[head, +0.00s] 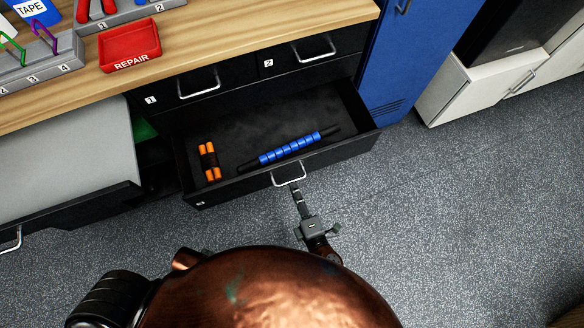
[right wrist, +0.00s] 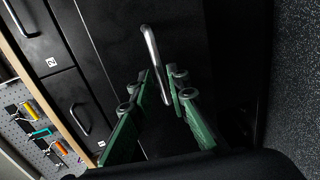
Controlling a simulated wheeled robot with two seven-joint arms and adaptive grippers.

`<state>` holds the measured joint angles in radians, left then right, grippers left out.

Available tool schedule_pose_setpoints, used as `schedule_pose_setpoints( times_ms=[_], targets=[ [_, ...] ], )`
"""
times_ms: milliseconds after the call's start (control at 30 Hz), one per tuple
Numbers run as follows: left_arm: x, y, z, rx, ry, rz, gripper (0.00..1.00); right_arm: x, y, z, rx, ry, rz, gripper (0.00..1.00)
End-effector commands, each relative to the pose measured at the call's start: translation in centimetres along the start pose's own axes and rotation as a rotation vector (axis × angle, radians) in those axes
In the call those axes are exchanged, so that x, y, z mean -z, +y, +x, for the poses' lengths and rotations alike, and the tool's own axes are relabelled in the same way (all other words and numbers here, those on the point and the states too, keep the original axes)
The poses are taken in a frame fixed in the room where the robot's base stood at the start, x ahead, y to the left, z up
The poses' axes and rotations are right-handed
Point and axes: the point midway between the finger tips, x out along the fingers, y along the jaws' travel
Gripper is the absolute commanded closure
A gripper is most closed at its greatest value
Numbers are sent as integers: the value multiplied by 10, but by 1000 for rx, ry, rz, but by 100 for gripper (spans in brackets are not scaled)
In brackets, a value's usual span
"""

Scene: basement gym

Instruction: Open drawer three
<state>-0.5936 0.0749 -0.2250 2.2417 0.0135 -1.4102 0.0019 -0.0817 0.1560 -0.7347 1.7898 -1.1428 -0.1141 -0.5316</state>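Drawer three (head: 340,148), the wide lower black drawer, stands pulled far out under the bench; the small label on its front is hard to read. Its metal handle (head: 288,181) is at the middle of the front. My right gripper (head: 296,190) reaches this handle from the front. In the right wrist view, the green-padded fingers (right wrist: 160,85) lie close on both sides of the handle bar (right wrist: 152,50), closed around it. My left gripper is not in view.
Inside the drawer lie a blue roller stick (head: 290,148) and orange-handled grips (head: 209,161). Drawers one (head: 200,92) and two (head: 312,52) above are shut. A red REPAIR tray (head: 130,45) sits on the bench. A blue locker (head: 400,50) stands right; open floor (head: 460,210) lies beyond.

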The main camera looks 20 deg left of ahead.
Motion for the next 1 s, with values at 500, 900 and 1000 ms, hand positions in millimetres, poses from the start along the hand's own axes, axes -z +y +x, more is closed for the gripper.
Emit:
schedule_pose_setpoints(
  times_ms=[500, 900, 1000],
  targets=[
    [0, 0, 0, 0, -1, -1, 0, -1, 0, -76, 1, -2, -1, 85],
    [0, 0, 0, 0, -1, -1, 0, -1, 0, -77, 1, -2, -1, 85],
    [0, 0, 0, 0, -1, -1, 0, -1, 0, -77, 1, -2, -1, 85]
  ],
)
